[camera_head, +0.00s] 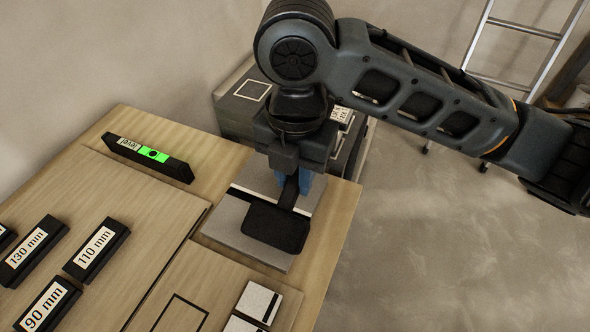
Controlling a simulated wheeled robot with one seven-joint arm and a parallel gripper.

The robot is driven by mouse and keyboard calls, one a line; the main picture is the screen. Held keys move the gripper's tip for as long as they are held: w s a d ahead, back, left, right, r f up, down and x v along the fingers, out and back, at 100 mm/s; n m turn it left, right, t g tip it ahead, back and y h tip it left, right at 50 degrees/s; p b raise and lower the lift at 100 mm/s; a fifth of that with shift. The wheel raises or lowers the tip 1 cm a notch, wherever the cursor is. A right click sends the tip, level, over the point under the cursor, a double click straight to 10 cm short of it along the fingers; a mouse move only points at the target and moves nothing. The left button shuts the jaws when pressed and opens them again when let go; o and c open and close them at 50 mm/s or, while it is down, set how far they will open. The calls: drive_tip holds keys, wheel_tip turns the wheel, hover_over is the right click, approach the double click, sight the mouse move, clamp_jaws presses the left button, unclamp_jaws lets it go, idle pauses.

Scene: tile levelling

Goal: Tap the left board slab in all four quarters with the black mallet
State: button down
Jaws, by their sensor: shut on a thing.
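The black mallet (275,228) is in my gripper (297,182), which is shut on its handle. Blue shows at the fingers. The mallet's broad dark head lies over the middle and right of a grey slab with white parts (226,222) near the table's right side. I cannot tell whether the head touches the slab or hovers just above it. The mallet and gripper hide part of the slab. Which slab the task calls the left board slab is not clear from this view.
A black level (148,157) with a green window lies at the back left. Black blocks marked 130 mm (32,252), 110 mm (97,249) and 90 mm (48,305) lie at left. Small white tiles (258,302) lie in front. A grey cabinet (238,112) stands behind; a ladder (545,60) is farther back.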

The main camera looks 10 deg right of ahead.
wheel_tip(320, 180, down, 4)
drive_tip(key=b, duration=0.2)
drive_tip(key=shift+f+b, duration=0.2)
drive_tip(key=shift+b, duration=0.1)
wheel_tip(320, 180, up, 6)
drive_tip(key=p, duration=0.4)
drive_tip(key=shift+f+p, duration=0.25)
drive_tip(key=shift+p, duration=0.1)
